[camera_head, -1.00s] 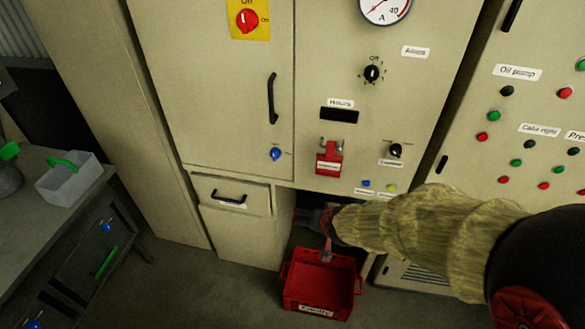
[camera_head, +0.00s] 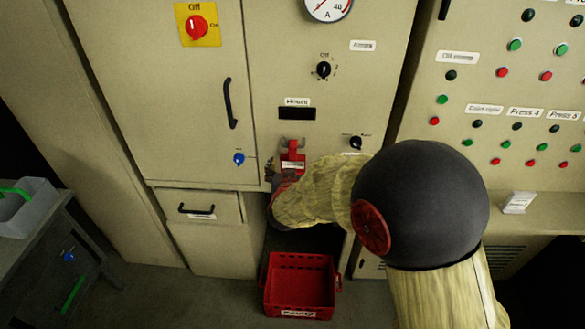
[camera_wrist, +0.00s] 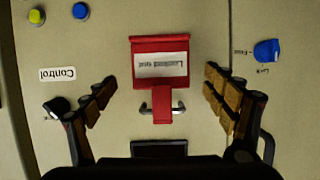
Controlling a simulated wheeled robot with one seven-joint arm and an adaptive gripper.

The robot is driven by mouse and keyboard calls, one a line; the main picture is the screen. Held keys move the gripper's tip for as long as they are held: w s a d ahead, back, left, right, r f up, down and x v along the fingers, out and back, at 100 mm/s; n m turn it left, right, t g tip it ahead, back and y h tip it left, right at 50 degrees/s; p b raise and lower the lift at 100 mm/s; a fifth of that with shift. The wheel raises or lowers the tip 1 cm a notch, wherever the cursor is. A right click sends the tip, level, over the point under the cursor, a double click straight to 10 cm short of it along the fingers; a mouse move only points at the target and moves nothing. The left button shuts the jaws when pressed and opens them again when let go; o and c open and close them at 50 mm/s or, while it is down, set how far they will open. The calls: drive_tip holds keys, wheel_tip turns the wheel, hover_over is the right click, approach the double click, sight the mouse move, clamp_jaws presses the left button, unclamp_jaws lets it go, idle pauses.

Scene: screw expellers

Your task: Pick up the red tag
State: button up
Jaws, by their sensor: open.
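The red tag (camera_head: 293,161) hangs on the cabinet's front panel, below the dark Hours display. In the wrist view the red tag (camera_wrist: 160,62) appears upside down, with a white printed label and a narrow red part on a small metal loop. My gripper (camera_head: 274,177) is beside and just below the tag in the head view, partly hidden by my own wrist. In the wrist view my gripper (camera_wrist: 159,88) is open, with one finger on either side of the tag. Both fingers are apart from it and nothing is between them but the tag area.
A red crate (camera_head: 302,285) stands on the floor below. A black selector knob (camera_head: 356,142) is right of the tag, and a blue knob (camera_head: 239,159) is left. A black door handle (camera_head: 230,103) and a drawer (camera_head: 198,207) are further left.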

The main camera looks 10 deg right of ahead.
drive_tip(key=shift+b+x, duration=0.35)
drive_tip(key=shift+x, duration=1.15)
drive_tip(key=shift+a, duration=0.1)
drive_tip(key=shift+c, duration=1.3)
drive_tip(key=c, duration=1)
